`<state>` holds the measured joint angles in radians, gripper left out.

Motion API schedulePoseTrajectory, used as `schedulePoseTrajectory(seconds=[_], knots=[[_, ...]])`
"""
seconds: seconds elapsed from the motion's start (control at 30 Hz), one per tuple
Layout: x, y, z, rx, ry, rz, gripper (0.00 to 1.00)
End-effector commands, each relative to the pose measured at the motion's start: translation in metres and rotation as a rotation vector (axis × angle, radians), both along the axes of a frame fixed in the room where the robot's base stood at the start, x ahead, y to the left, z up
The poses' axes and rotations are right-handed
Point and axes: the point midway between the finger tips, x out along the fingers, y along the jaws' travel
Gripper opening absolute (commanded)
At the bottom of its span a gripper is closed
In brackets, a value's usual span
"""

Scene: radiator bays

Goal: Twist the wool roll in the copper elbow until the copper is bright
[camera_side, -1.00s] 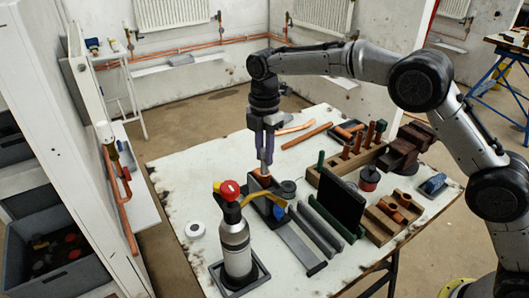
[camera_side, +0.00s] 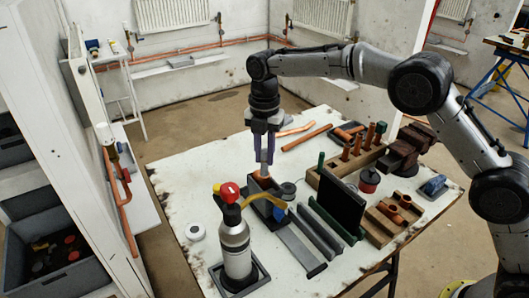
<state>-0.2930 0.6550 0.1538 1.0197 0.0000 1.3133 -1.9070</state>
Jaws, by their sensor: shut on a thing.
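My gripper (camera_side: 264,165) points straight down over the left-middle of the white worktable (camera_side: 190,190). It is shut on a thin grey wool roll (camera_side: 263,169), whose lower end meets the copper elbow. The copper elbow (camera_side: 262,180) sits in a dark grey holder (camera_side: 262,205) under my fingers. Only a small orange-brown part of the elbow shows. How bright its inside is cannot be seen from here.
A gas torch (camera_side: 234,240) with a red knob stands close in front of the holder. Right of it are dark bars, an upright black plate (camera_side: 340,200), a red tin (camera_side: 369,180) and a wooden rack (camera_side: 335,185). Loose copper pipes (camera_side: 306,137) lie behind. The table's left side is mostly clear.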

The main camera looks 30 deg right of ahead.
Motion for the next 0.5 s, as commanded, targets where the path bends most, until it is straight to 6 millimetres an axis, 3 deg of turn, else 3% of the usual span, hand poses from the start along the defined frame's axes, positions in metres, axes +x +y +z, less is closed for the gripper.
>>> schedulePoseTrajectory(seconds=[0.2, 0.5], knots=[[0.0002, 0.0001, -0.0009, 0.001, -0.001, -0.098, 0.0], [0.0002, 0.0001, -0.0011, 0.001, -0.001, -0.107, 0.0]])
